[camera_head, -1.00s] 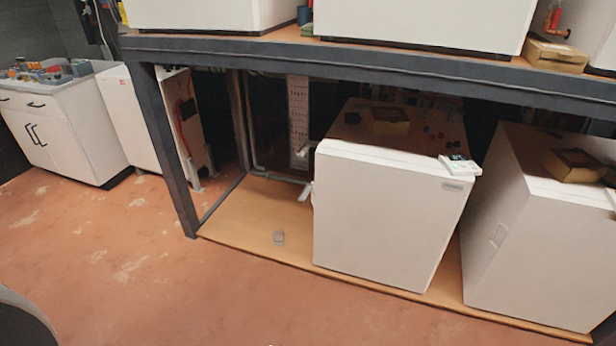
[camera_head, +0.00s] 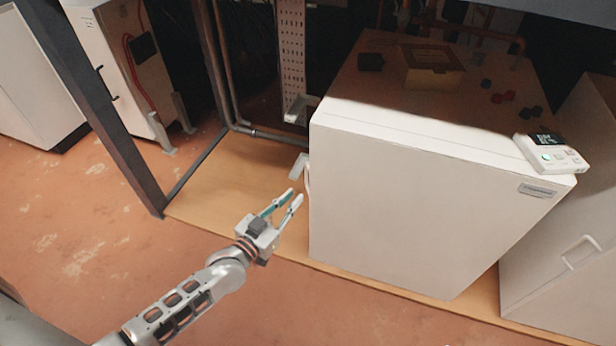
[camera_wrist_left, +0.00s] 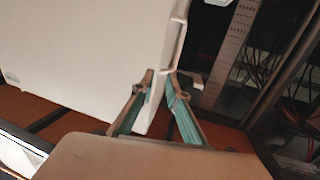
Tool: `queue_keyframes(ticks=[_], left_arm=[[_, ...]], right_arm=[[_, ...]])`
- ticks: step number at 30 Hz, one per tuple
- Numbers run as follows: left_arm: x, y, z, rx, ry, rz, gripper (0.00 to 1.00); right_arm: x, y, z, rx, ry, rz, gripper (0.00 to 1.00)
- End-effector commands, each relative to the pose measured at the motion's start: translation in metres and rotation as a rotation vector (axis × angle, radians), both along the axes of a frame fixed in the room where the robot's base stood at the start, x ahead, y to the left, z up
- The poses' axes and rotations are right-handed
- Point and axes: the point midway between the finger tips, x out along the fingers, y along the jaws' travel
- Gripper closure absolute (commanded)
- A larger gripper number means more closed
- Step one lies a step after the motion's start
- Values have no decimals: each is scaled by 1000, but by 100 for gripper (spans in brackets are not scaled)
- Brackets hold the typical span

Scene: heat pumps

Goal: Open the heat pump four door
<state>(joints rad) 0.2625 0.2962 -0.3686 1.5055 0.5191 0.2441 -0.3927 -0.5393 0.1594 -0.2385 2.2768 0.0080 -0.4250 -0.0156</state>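A white heat pump (camera_head: 420,200) stands on the wooden base board, with its large flat door facing me. A slim white handle (camera_head: 308,178) shows at the door's left edge. My left gripper (camera_head: 294,198) is open just left of this edge, its fingers pointing toward the handle. In the left wrist view, the white door (camera_wrist_left: 75,50) fills the left. My spread fingers (camera_wrist_left: 158,84) lie on either side of a narrow white strip by the door's edge. I cannot tell whether they touch it. My right gripper is not in view.
A second white unit (camera_head: 565,255) with a handle stands at the right. A small control box (camera_head: 550,155) sits on the first unit's front corner. A dark frame post (camera_head: 95,110) rises at the left. The red floor (camera_head: 120,240) in front is clear.

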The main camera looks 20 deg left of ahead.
Motion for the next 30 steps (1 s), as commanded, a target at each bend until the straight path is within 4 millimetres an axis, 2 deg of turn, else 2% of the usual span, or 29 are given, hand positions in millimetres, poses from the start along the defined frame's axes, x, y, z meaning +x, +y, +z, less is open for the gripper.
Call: queue_keyframes(ticks=[1, 2, 9, 21, 30], left_arm=[[6, 6, -22, -7, 8, 10, 85], [12, 9, -24, -9, 0, 17, 85], [40, 20, -19, -24, -38, 44, 85], [92, 8, -20, -24, -36, 44, 85], [111, 3, -17, -24, -39, 44, 85]], right_arm=[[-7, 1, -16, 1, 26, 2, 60], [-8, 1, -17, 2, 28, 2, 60], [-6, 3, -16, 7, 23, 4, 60], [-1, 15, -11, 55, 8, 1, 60], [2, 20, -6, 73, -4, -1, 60]])
